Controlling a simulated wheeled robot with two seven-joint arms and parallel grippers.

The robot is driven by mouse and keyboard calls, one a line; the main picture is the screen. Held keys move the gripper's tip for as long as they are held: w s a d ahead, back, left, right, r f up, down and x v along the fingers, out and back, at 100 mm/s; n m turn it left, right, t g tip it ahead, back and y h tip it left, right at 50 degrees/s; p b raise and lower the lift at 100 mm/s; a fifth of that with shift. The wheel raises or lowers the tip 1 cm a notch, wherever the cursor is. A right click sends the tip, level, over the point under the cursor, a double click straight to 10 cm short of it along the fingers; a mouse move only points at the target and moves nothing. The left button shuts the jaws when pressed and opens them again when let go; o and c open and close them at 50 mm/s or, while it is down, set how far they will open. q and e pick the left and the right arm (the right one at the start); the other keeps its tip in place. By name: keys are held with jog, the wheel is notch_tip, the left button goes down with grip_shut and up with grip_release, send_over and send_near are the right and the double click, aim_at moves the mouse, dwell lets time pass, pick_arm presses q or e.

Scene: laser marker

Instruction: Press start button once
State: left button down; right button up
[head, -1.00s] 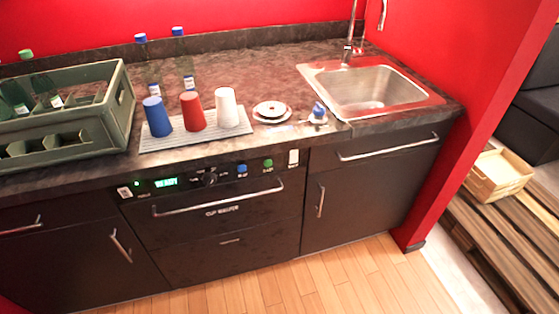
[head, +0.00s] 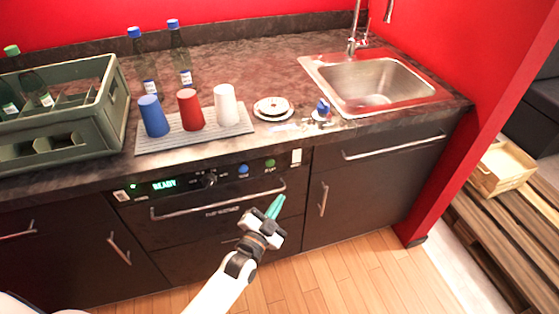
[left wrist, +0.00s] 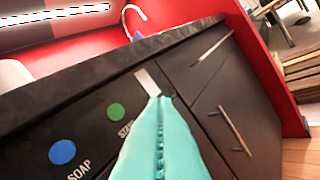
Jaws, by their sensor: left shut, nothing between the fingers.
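The green start button (head: 270,163) is on the black front panel of the built-in machine (head: 223,210), and it also shows in the left wrist view (left wrist: 115,111) with a partly covered label below it. The blue button (head: 243,169) to its left is labelled SOAP in the left wrist view (left wrist: 62,152). My left gripper (head: 275,205) is shut and empty, in front of the panel and below the green button in the head view. Its teal fingers (left wrist: 162,140) point toward the panel in the left wrist view, right of the green button and apart from it. My right gripper is not in view.
A green display (head: 164,184) reads READY beside a black knob (head: 209,179). A handle bar (head: 220,200) crosses below the controls. Cups stand on a mat (head: 150,143) on the counter above, beside a bottle crate (head: 118,110). The sink (head: 320,82) is at right.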

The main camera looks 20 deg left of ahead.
aim_at(270, 164)
pick_arm(q)
jog(key=shift+w+d+r, duration=0.1)
jog(key=shift+w+r, duration=0.05)
jog(key=shift+r, duration=0.3)
jog(key=shift+w+d+r, duration=0.1)
jog(key=shift+r, duration=0.35)
jog(key=shift+w+a+b, duration=0.65)
jog(key=shift+w+a, duration=0.15)
jog(key=shift+w, duration=0.45)
jog(key=shift+w+a+b, duration=0.7)
jog(key=shift+w+a, duration=0.15)
jog(key=shift+w, duration=0.35)
jog(key=shift+w+a+b, duration=0.65)
jog(key=shift+w+a, duration=0.15)
jog(key=shift+w, duration=0.45)
jog(key=shift+w+a, duration=0.2)
jog(key=shift+w, duration=0.15)
